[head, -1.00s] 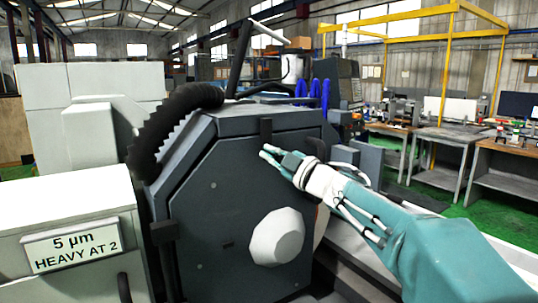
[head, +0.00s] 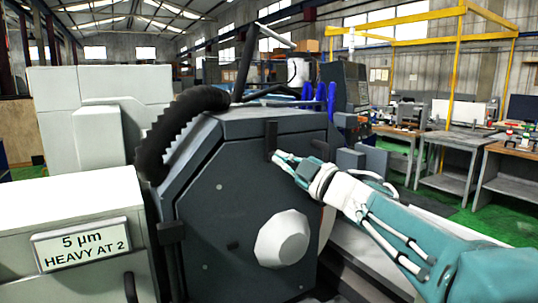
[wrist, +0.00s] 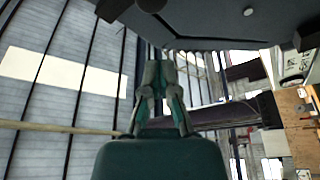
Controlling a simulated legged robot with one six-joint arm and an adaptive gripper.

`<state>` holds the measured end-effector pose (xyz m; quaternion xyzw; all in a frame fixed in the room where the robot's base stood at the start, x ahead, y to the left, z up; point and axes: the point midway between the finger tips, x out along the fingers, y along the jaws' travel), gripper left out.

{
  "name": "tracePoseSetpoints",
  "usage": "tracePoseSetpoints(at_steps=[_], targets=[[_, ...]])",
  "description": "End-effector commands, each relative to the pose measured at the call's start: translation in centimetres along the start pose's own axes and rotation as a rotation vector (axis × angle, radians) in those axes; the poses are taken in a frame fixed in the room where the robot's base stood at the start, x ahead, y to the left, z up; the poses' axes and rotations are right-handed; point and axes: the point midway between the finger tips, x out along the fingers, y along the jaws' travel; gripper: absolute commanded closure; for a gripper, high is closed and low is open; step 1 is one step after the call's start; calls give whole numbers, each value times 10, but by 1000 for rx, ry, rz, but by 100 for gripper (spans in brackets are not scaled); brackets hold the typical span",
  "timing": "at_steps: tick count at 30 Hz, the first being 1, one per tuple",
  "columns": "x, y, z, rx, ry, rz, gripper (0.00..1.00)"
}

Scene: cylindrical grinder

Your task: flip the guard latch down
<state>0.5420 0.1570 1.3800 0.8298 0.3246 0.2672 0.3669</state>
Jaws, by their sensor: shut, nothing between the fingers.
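The guard latch appears to be the small dark upright bar (head: 270,136) at the top edge of the grinder's dark grey guard (head: 215,205) in the head view. It points up. My gripper (head: 277,157) is shut and empty. Its fingertips are at the lower end of the bar, slightly to its right; I cannot tell whether they touch. In the wrist view my gripper (wrist: 159,70) shows with its fingers together, below the dark guard edge (wrist: 215,22). A dark block (wrist: 112,8) at the top there may be the latch.
A pale faceted knob (head: 283,238) sticks out of the guard below my gripper. A black ribbed hose (head: 175,130) curves over its left side. A cabinet with a sign (head: 82,243) stands at left. Workbenches (head: 455,150) stand back right.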

Motion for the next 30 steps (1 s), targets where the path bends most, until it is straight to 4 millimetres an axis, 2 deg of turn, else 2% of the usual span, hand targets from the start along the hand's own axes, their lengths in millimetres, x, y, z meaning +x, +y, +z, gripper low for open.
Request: tracePoseSetpoints(at_steps=[3,7,20,25,30], targets=[[-22,2,0,0,-3,3,100],[-36,2,0,0,-1,2,100],[-41,2,0,1,-4,5,100],[-52,12,6,28,-102,86,100],[-80,23,21,102,-290,220,100]])
